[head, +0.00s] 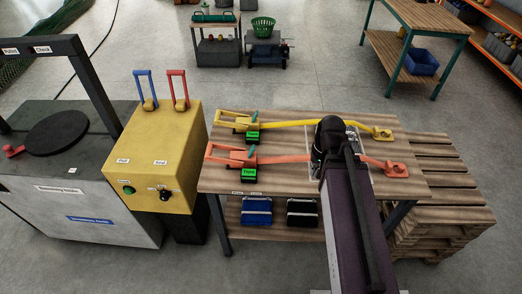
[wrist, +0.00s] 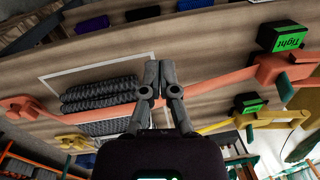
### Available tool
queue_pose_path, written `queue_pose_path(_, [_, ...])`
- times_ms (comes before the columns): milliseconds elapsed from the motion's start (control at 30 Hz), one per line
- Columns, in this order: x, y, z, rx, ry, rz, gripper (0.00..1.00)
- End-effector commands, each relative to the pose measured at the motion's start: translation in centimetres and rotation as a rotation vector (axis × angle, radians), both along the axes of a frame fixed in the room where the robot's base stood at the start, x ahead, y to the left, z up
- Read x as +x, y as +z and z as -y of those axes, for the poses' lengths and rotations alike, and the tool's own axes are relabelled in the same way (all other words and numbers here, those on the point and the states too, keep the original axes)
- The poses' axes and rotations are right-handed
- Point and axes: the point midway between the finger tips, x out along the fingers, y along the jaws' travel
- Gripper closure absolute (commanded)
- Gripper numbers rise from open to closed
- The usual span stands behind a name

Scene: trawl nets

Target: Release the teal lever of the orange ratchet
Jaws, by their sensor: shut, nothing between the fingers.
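The orange ratchet (head: 228,155) lies at the left front of the wooden table, its strap running right under my arm to an orange anchor (head: 397,168). A green display (head: 249,175) beside it reads "Tight". In the wrist view, the ratchet (wrist: 272,70) is at the right, with the teal lever (wrist: 285,87) at its body and its display (wrist: 288,40) above. My gripper (wrist: 158,75) is shut and empty, its tips in front of the orange strap (wrist: 210,82), left of the ratchet in that view. In the head view my arm hides the gripper.
A yellow ratchet (head: 240,122) with its own strap lies behind the orange one. A yellow control box (head: 160,160) stands left of the table, pallets (head: 440,190) right. Blue and black cases are on the lower shelf.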

Motion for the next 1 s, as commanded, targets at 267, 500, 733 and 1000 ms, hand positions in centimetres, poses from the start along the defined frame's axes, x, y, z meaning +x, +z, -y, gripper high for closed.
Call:
queue_pose_path(267, [3.5,-3.0,-2.4,0.264,-0.379,-0.105,1.00])
queue_pose_path(500, [7.0,-3.8,-4.2,0.524,-0.744,-0.305,1.00])
queue_pose_path(733, [10.2,-3.4,-4.8,0.735,-1.031,-0.567,1.00])
queue_pose_path(1000, [12.4,-2.1,-4.4,0.863,-1.201,-0.814,1.00])
